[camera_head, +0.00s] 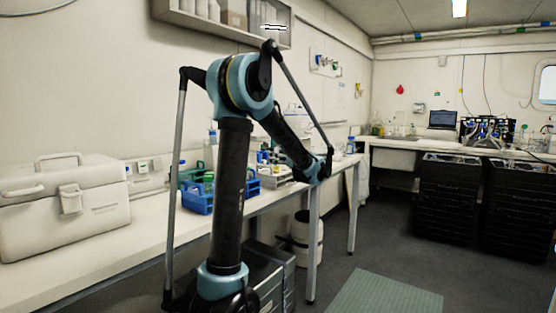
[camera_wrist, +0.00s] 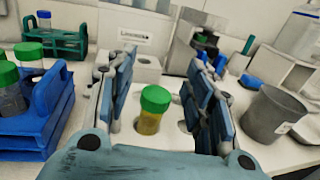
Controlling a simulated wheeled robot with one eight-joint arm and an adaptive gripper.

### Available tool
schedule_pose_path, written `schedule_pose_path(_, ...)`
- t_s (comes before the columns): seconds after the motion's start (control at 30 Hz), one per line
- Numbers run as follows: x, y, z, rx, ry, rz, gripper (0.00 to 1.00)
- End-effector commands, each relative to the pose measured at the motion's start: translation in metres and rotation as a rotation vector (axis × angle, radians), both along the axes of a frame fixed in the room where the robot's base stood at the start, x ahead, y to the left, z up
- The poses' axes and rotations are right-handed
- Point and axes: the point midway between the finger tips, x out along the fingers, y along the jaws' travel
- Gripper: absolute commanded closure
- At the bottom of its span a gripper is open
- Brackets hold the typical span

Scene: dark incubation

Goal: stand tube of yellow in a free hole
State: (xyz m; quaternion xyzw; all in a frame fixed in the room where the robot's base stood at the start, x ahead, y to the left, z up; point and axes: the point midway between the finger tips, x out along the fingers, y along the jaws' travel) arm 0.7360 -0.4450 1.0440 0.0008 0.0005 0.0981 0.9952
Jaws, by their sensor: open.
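The tube of yellow (camera_wrist: 151,112), with a green cap and yellow contents, stands upright in a white holder (camera_wrist: 172,85) with round holes in the wrist view. My gripper (camera_wrist: 160,95) is open, with one blue finger on each side of the tube and a gap on both sides. A free hole shows to the left of the tube's far side, in the holder. A blue rack (camera_wrist: 38,125) at the left holds green-capped tubes (camera_wrist: 9,88). In the head view the blue rack (camera_head: 197,199) stands on the bench, left of my arm's end; my fingers are too small to make out there.
A grey beaker (camera_wrist: 270,112) is close to the right finger. A large white case (camera_head: 62,208) sits on the bench at left.

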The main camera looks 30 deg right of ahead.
Motion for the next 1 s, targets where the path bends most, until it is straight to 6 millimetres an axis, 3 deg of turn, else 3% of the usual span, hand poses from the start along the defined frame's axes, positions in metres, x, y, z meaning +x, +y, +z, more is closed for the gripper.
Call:
schedule_pose_path(0.23,-0.014,-0.003,0.000,0.000,0.000,-0.002,0.52)
schedule_pose_path(0.7,-0.093,-0.019,0.000,0.000,0.000,-0.003,0.52)
schedule_pose_path(1.0,-0.116,-0.023,0.000,0.000,0.000,-0.001,0.52)
